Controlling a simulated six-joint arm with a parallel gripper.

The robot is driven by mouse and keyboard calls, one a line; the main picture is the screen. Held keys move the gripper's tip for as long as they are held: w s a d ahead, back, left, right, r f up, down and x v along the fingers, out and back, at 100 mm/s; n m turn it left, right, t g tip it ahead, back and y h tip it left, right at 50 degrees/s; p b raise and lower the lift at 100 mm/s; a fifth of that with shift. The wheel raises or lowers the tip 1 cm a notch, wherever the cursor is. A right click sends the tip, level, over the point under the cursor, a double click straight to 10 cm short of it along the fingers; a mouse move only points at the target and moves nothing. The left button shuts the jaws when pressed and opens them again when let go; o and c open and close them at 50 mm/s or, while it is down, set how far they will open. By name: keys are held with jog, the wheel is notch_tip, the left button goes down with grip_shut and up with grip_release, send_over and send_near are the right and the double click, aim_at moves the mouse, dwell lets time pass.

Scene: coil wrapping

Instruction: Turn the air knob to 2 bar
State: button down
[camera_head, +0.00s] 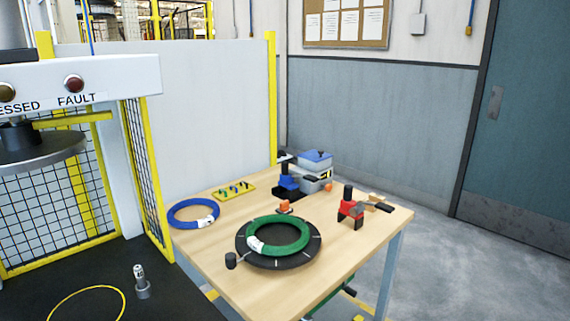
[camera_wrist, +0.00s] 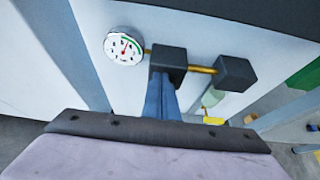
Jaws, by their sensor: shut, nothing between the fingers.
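In the wrist view, a round white pressure gauge (camera_wrist: 124,45) with a green arc and a red needle sits at the upper left; its numbers are too small to read. A brass pipe (camera_wrist: 201,69) runs right from there to a dark block (camera_wrist: 236,73), which may be the air knob or its fitting. My gripper (camera_wrist: 167,78) reaches up from the bottom centre, its blue fingers shut and empty. A dark square shape at their end overlaps the pipe; I cannot tell whether it is fingertip or fitting, or whether they touch. The head view shows neither gauge nor gripper.
In the head view, a wooden table (camera_head: 215,252) holds a green coil (camera_head: 301,238) on a black turntable (camera_head: 245,258), a blue coil (camera_head: 180,223), a red-and-black tool (camera_head: 348,211) and small parts. A white panel (camera_wrist: 280,50) lies behind the gauge.

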jog(key=shift+r, duration=0.35)
jog(key=shift+s, duration=0.1)
jog(key=s+d, duration=0.4)
jog(key=shift+d, duration=0.1)
dwell(0.5)
jog(key=w+a+p, duration=0.1)
jog(key=w+a, duration=0.1)
jog(key=w, duration=0.4)
jog(key=shift+a+f+p, duration=0.15)
jog(key=shift+f+p, duration=0.1)
jog(key=shift+p, duration=0.15)
dwell(0.7)
